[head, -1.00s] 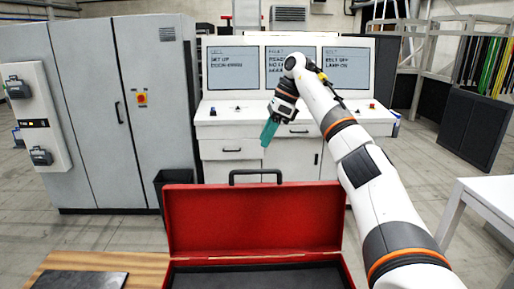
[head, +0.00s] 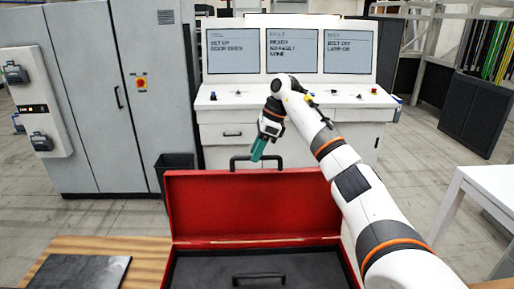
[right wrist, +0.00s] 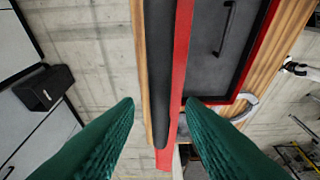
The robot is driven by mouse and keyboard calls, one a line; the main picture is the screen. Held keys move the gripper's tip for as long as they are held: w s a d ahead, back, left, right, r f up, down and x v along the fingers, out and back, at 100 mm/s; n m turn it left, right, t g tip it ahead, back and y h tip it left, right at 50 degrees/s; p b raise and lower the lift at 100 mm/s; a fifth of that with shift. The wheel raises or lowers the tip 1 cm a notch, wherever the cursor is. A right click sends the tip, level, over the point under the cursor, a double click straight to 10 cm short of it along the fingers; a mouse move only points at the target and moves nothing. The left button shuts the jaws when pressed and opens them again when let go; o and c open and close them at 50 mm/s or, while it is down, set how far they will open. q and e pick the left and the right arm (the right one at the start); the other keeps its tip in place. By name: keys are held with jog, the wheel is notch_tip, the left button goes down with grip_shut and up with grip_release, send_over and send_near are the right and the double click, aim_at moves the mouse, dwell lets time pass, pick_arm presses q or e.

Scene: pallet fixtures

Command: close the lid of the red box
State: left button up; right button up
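The red box (head: 352,272) stands open at the bottom of the head view, with a dark interior and a black handle (head: 258,278) inside. Its red lid (head: 250,205) stands upright at the back, with a dark handle (head: 235,163) on its top edge. Contact is not visible. My left gripper is not in view.
The box is on a wooden table (head: 95,245) with a dark flat plate (head: 80,272) at left. A console (head: 290,110) with screens and a grey cabinet (head: 95,100) stand behind. A white table (head: 490,190) is at right.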

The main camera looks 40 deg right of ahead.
jog(key=shift+w+f, duration=0.1)
jog(key=shift+f, duration=0.1)
jog(key=shift+c, duration=0.4)
grip_shut()
